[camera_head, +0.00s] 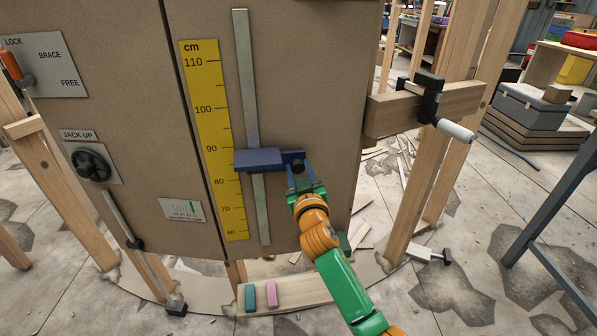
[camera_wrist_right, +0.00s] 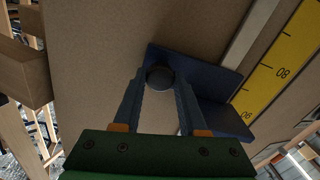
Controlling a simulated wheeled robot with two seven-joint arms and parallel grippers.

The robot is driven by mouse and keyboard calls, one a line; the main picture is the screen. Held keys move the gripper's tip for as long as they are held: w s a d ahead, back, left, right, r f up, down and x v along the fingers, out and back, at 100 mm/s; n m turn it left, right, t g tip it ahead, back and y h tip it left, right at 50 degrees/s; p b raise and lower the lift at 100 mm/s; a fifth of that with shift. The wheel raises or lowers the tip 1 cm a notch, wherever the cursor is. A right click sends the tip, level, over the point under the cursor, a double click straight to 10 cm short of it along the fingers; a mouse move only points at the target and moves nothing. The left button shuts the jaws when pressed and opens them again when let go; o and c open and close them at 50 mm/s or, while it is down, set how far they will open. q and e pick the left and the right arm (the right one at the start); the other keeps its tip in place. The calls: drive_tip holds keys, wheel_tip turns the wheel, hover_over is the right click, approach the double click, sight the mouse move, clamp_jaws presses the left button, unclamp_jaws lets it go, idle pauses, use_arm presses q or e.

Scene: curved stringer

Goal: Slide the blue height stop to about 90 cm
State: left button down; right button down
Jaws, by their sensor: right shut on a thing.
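The blue height stop (camera_head: 262,160) sits on a vertical grey metal rail (camera_head: 247,80) on the brown panel. Its left end lies beside the yellow cm scale (camera_head: 206,125), just below the 90 mark. My right gripper (camera_head: 298,171) is shut on the dark round knob at the stop's right end. In the right wrist view, the two fingers of the gripper (camera_wrist_right: 160,85) close around the knob (camera_wrist_right: 160,76), with the blue stop (camera_wrist_right: 210,88) behind it. The scale (camera_wrist_right: 280,75) shows there upside down. My left gripper is not in view.
A lever plate (camera_head: 48,65) and a black handwheel (camera_head: 90,163) are on the panel's left. A clamp (camera_head: 428,98) grips a wooden beam at the right. A teal and a pink block (camera_head: 271,293) lie on a low board below. Wood scraps litter the floor.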

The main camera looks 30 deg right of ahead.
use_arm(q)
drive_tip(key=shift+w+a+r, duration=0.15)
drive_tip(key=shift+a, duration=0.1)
use_arm(e)
drive_tip(key=shift+r, duration=0.2)
drive_tip(key=shift+c, duration=2.2)
unclamp_jaws()
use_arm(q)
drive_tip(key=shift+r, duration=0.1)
use_arm(e)
drive_tip(key=v, duration=0.7)
